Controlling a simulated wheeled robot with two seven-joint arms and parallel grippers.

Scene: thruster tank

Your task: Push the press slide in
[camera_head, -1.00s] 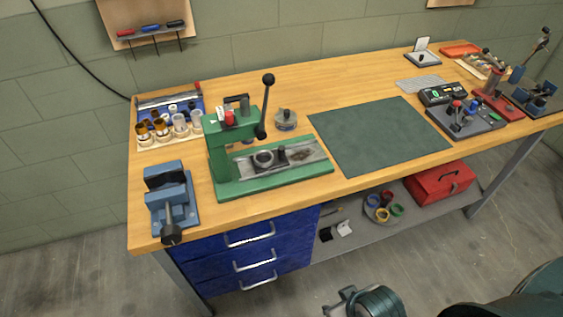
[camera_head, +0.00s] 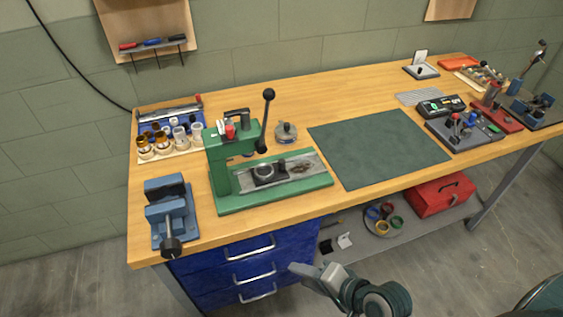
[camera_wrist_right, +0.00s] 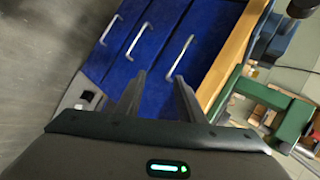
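The green press (camera_head: 222,173) stands on the left half of the workbench, with its black-knobbed lever (camera_head: 267,110) upright. Its press slide (camera_head: 270,176), a dark block with a round ring-shaped nest, sits on the metal track of the green base, out to the right of the press column. My right gripper (camera_head: 310,273) is below and in front of the bench edge, apart from the press. In the right wrist view its two fingers (camera_wrist_right: 160,76) are spread and empty, facing the blue drawers. Part of the green press shows at the right there (camera_wrist_right: 262,93). My left gripper is out of view.
A blue vise (camera_head: 170,215) stands at the bench's left front corner. A round metal part (camera_head: 285,133) is behind the press. A dark green mat (camera_head: 380,148) lies clear to its right. Blue drawers (camera_head: 240,262) with protruding handles are under the bench edge.

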